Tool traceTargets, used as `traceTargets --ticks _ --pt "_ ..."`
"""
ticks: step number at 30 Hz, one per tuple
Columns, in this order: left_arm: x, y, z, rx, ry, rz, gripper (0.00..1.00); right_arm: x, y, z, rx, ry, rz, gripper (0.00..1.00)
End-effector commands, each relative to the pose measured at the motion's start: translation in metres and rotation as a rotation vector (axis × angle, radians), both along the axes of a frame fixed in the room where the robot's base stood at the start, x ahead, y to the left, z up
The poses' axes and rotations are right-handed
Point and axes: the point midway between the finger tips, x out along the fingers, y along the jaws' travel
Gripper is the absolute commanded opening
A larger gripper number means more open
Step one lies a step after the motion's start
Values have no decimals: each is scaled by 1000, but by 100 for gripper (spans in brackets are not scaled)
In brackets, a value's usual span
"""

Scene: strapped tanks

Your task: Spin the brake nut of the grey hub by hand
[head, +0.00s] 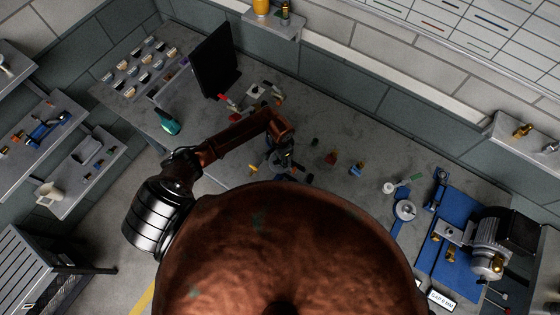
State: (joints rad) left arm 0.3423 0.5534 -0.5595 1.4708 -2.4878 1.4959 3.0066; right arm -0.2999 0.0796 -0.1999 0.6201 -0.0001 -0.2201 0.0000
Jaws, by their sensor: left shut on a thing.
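My left gripper (284,165) is over the middle of the bench, at the end of my copper arm that comes in from the left. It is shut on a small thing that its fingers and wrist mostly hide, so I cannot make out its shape. I cannot pick out the grey hub or its brake nut for certain in the head view. Small dark and yellow parts show close around the gripper. My right gripper is out of view.
On the grey bench (330,135), a dark monitor (214,62) and a green bottle (167,122) stand left. Small red and blue parts lie right of the gripper. A grey disc (404,209) and a motor (487,237) by a blue mat (455,208) are further right.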

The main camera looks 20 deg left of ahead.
Motion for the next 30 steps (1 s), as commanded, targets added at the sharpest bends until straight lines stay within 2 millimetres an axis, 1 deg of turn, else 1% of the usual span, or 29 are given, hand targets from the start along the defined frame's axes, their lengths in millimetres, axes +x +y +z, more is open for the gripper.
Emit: traceTargets --ticks 1,5,9,15,23,24,26,30 --pt "7 2 2 3 -18 2 0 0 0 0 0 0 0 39" --pt "7 0 2 -2 -19 29 0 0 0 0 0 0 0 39" --pt "6 -3 1 -9 -16 121 0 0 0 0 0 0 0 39" --pt "7 -1 1 -4 -16 232 0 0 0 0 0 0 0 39" --pt "7 1 1 1 -16 245 0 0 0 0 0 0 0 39" --pt "7 1 1 1 -16 245 26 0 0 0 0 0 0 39" --pt "7 1 1 1 -16 245 30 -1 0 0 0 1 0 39" --pt "5 1 0 1 -12 245 30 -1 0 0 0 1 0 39"
